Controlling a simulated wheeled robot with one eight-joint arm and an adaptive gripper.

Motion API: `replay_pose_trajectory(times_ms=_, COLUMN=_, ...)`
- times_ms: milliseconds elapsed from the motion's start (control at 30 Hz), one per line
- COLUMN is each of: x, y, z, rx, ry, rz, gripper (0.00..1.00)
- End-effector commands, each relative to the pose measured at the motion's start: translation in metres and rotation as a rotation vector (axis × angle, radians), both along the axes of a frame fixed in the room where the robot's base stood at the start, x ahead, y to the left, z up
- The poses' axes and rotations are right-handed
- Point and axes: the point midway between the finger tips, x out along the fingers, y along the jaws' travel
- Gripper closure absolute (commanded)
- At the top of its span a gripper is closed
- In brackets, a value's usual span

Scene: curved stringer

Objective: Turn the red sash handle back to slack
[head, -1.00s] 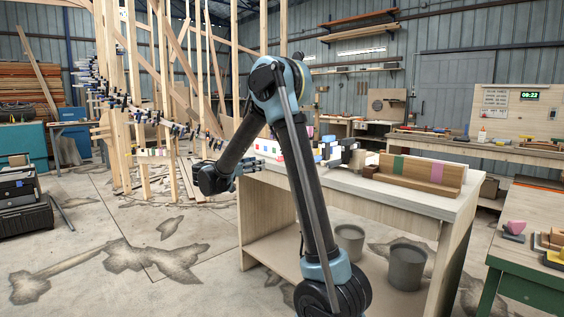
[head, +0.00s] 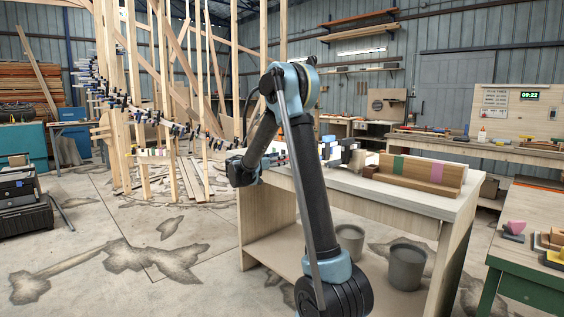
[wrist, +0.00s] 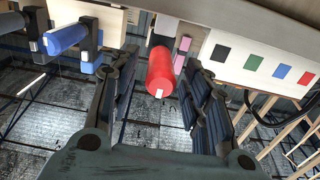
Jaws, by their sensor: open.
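The red sash handle (wrist: 160,73) shows in the wrist view as a short red cylinder with a white mark on its near end. My gripper (wrist: 163,68) is open, with one finger to the left of the red handle and one to the right. There are gaps on both sides, and I see no contact. How deep the handle sits between the fingers is hard to tell. In the head view my arm hides the red handle, and the fingers are mostly hidden behind it.
A blue handle (wrist: 66,39) on a dark bracket is left of my gripper. A pale panel (wrist: 262,65) with black, green, blue and red squares is to the right. The workbench (head: 415,198) in the head view carries blocks and a wooden piece with coloured bands.

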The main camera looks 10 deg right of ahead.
Motion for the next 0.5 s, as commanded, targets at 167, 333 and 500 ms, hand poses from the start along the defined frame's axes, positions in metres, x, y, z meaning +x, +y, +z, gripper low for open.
replay_pose_trajectory(times_ms=167, x=0.012, y=-0.016, z=0.0, rx=0.0, ry=0.0, rz=-0.001, gripper=0.56)
replay_pose_trajectory(times_ms=333, x=0.017, y=-0.023, z=0.0, rx=0.0, ry=0.0, rz=0.0, gripper=0.56)
replay_pose_trajectory(times_ms=500, x=0.017, y=-0.023, z=0.0, rx=0.0, ry=0.0, rz=0.001, gripper=0.56)
